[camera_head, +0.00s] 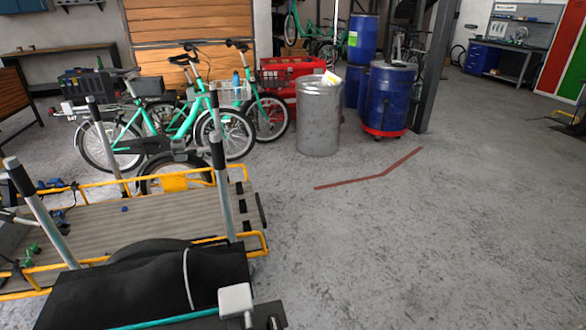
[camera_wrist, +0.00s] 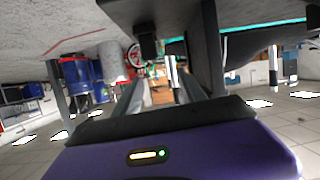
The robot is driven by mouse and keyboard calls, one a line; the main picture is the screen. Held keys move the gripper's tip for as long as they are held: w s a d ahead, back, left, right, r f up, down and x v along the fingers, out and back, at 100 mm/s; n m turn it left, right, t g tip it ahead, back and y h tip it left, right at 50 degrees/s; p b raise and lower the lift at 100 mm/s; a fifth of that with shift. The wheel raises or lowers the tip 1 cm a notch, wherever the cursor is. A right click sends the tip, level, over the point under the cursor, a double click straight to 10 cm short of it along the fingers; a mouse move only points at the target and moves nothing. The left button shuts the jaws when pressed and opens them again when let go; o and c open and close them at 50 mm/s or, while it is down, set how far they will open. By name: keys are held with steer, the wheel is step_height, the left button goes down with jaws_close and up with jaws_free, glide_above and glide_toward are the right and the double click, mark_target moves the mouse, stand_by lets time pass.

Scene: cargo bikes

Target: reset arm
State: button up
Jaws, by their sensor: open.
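My gripper (camera_wrist: 181,50) shows in the wrist view, which is upside down. A purple housing with a small lit indicator fills its lower edge, behind a black front edge. Dark finger-like parts stand above it with a gap between them. The gripper is open and I see nothing held in it. Its fingertips are hard to tell from the dark parts behind. The arm and gripper do not stand out in the head view.
A cargo bike's platform (camera_head: 140,222) with yellow rails and upright posts is close at left. Teal bikes (camera_head: 190,115), a metal drum (camera_head: 318,118) and a blue barrel (camera_head: 386,97) stand behind. The floor (camera_head: 440,240) at right is clear.

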steer(key=s+d+r+m+h+p, duration=0.1)
steer(key=s+d+r+p, duration=0.1)
steer(key=s+d+r, duration=0.4)
steer(key=s+d+r+m+t+h+p, duration=0.1)
steer(key=s+d+r, duration=0.6)
steer(key=s, duration=0.9)
steer(key=s+d+r+m+h+p, duration=0.2)
steer(key=s+d+r, duration=0.5)
steer(key=s+d, duration=0.4)
steer(key=shift+h+p, duration=0.3)
steer(key=shift+p, duration=0.15)
